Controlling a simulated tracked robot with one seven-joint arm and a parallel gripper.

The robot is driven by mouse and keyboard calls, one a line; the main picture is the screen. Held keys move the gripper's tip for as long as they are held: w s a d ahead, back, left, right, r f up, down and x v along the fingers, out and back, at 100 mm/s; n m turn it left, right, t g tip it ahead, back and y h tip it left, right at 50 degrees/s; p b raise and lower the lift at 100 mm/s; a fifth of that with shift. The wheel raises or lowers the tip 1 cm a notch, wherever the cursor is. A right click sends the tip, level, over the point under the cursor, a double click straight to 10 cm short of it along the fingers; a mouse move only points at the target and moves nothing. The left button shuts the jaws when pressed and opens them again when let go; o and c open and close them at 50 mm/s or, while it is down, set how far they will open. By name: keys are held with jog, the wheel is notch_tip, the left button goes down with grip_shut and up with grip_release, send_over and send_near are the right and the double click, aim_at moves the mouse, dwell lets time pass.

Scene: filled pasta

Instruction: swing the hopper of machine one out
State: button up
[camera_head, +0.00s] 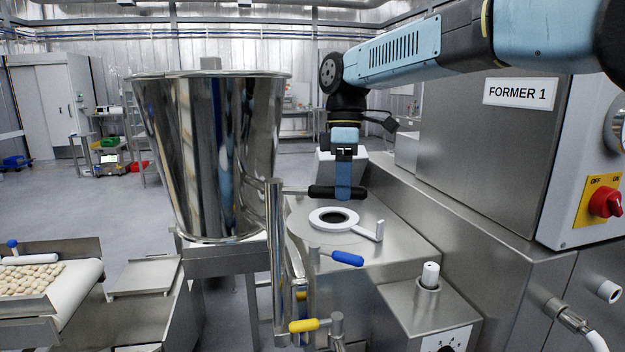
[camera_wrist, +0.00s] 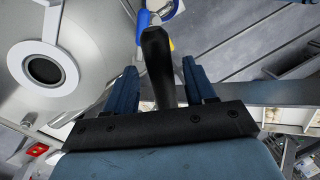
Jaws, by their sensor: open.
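The hopper (camera_head: 210,150) of machine one is a big shiny steel cone. It stands at the left of the former's top, beside the white inlet ring (camera_head: 318,215) and not over it. A black handle (camera_head: 322,192) reaches out at the hopper's right side. My gripper (camera_head: 344,192) points down at this handle. In the wrist view the black handle (camera_wrist: 157,65) lies between the two blue fingers of my open gripper (camera_wrist: 160,75), with gaps visible on both sides. The ring's dark opening (camera_wrist: 44,70) is uncovered. A sign on the machine reads FORMER 1 (camera_head: 521,93).
A blue-handled lever (camera_head: 347,258) and a yellow-handled lever (camera_head: 304,325) stick out near the hopper post (camera_head: 276,240). A white-capped post (camera_head: 430,275) stands at the front. A conveyor with filled pasta (camera_head: 82,285) is at the left. The machine cabinet (camera_head: 495,150) bounds the right.

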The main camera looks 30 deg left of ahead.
jog(key=shift+r, duration=0.1)
notch_tip(320, 180, up, 13)
jog(key=w+a, duration=0.1)
jog(key=w, duration=0.1)
jog(key=shift+w, duration=0.25)
jog(key=shift+r, duration=0.1)
dwell(0.4)
